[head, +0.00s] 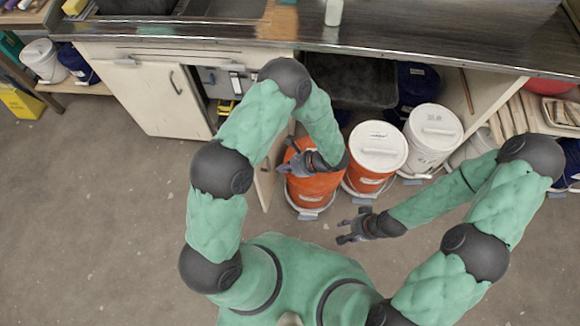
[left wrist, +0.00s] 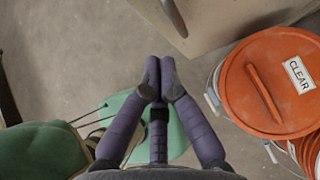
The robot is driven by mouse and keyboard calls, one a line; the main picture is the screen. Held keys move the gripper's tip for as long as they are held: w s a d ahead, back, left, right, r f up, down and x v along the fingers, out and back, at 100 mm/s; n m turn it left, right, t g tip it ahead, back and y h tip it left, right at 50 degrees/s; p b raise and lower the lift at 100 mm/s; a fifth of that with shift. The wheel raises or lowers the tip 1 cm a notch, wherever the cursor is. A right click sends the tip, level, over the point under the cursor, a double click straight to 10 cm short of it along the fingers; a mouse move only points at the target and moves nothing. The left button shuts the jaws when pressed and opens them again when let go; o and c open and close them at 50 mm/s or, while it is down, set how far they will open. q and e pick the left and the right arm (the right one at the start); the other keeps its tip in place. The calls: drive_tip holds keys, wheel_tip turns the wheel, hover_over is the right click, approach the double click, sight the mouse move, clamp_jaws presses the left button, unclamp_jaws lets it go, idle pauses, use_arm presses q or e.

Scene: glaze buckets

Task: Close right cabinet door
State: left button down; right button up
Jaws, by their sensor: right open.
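The right cabinet door (head: 265,183) stands open in the head view, seen nearly edge-on, mostly hidden behind my left arm. A cream door panel (left wrist: 222,22) with a dark curved handle (left wrist: 174,17) shows at the top of the left wrist view. My right gripper (head: 345,230) is open and empty above the floor, right of the door.
An orange bucket (head: 322,190) with a lid marked CLEAR (left wrist: 262,82) stands right of the door. White-lidded buckets (head: 378,146) stand further right. The left cabinet door (head: 150,97) has a handle. Bare floor (head: 110,220) lies in front.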

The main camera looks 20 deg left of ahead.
use_arm(q)
drive_tip(key=a+f+b, duration=0.1)
drive_tip(key=a+f, duration=0.2)
drive_tip(key=a, duration=0.4)
drive_tip(key=shift+s+b, duration=0.3)
drive_tip(key=shift+b, duration=0.05)
